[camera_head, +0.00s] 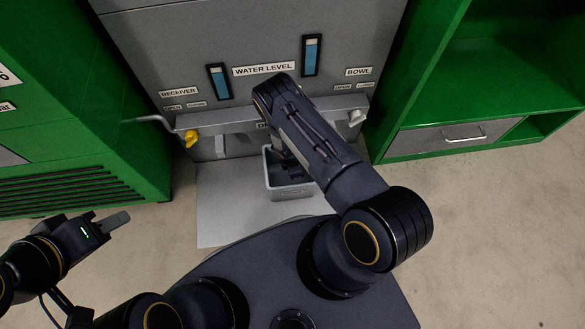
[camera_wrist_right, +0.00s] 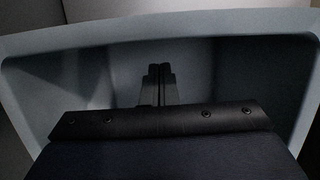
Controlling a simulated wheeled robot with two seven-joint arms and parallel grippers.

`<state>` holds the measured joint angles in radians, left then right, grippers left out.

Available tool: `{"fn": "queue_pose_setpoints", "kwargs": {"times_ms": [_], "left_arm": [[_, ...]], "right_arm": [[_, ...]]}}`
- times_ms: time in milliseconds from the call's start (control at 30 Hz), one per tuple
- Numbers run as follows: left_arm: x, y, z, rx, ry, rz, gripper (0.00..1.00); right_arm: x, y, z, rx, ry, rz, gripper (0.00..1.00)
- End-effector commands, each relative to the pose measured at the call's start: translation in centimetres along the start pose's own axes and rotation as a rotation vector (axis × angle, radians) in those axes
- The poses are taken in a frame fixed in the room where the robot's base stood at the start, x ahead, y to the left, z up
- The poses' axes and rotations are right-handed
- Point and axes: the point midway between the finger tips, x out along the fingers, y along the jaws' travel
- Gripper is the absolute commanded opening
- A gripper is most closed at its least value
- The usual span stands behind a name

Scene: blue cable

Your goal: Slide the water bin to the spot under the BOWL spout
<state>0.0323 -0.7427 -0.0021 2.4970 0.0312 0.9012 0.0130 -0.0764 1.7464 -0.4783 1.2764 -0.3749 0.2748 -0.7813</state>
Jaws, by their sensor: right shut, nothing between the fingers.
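The grey, open-topped water bin (camera_head: 290,193) stands on the pale floor plate of the machine, about midway between the RECEIVER and BOWL sides. The BOWL label (camera_head: 358,72) is to its upper right, above a pale spout (camera_head: 357,117). My right arm reaches over the bin and hides part of it. In the right wrist view my right gripper (camera_wrist_right: 160,72) is shut and empty, its fingers reaching down inside the bin (camera_wrist_right: 160,25). Whether it touches a wall is unclear. My left gripper (camera_head: 118,221) is at the lower left, away from the bin; its finger gap is not clear.
The pale floor plate (camera_head: 222,215) has bare room left of the bin. A yellow valve (camera_head: 191,138) hangs at the RECEIVER side. Green cabinets flank the machine, one at left (camera_head: 90,150) and one at right (camera_head: 400,110).

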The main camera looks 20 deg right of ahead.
Motion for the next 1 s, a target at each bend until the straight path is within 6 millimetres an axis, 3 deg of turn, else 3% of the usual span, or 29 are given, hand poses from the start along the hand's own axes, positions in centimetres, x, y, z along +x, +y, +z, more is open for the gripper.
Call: {"fn": "queue_pose_setpoints", "kwargs": {"times_ms": [200,633,1000], "left_arm": [[0.2,-0.1,0.1,0.000,0.001,0.000,0.36],[0.3,-0.1,0.1,0.000,0.001,0.000,0.36],[1.0,-0.5,0.5,0.000,0.001,0.000,0.36]], "right_arm": [[0.4,0.0,2.0,0.001,0.001,0.001,0.00],[0.5,0.0,2.5,0.002,0.001,0.000,0.00],[2.2,0.0,9.1,0.004,0.001,-0.001,0.00]]}}
